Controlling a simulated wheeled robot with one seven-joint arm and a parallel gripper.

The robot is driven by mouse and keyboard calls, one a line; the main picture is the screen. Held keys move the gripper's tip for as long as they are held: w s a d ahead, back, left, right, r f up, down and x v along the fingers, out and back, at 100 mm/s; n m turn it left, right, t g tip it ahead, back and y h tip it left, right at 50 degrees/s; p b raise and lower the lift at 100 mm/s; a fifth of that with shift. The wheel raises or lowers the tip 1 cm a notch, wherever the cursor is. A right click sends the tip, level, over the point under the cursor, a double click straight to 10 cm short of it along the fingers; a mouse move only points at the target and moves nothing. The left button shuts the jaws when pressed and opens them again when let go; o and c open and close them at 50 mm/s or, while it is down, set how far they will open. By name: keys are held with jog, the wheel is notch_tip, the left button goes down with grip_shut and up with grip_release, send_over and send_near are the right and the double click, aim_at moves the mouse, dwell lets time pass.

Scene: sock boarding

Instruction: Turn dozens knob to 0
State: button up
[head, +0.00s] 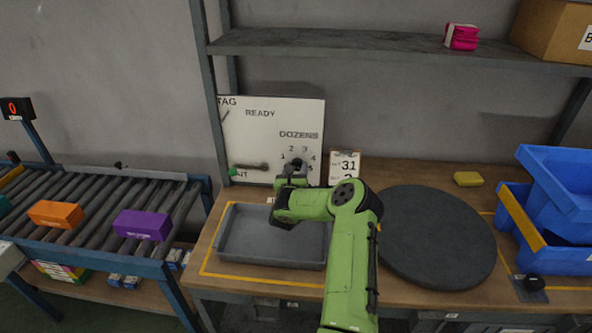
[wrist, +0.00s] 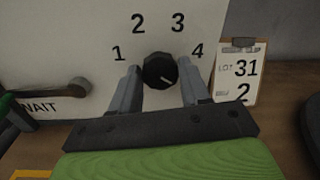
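The dozens knob (wrist: 160,70) is a round black dial on the white panel, with 1, 2, 3 and 4 printed around its upper side in the wrist view. A small pale mark shows low on its right side; I cannot tell which number it points at. In the head view the knob (head: 297,163) sits under the word DOZENS, partly behind my gripper (head: 293,176). In the wrist view my gripper (wrist: 158,68) is open, with one finger on each side of the knob and small gaps seeming to show. The 0 is hidden.
A lever (head: 250,167) is on the panel (head: 262,130), left of the knob, near WAIT. A clipboard (head: 344,166) reading 31 stands just right of the panel. A grey tray (head: 228,257) and a dark round turntable (head: 436,240) lie on the bench. A shelf (head: 380,45) hangs above.

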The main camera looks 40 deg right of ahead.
jog(key=shift+c, duration=1)
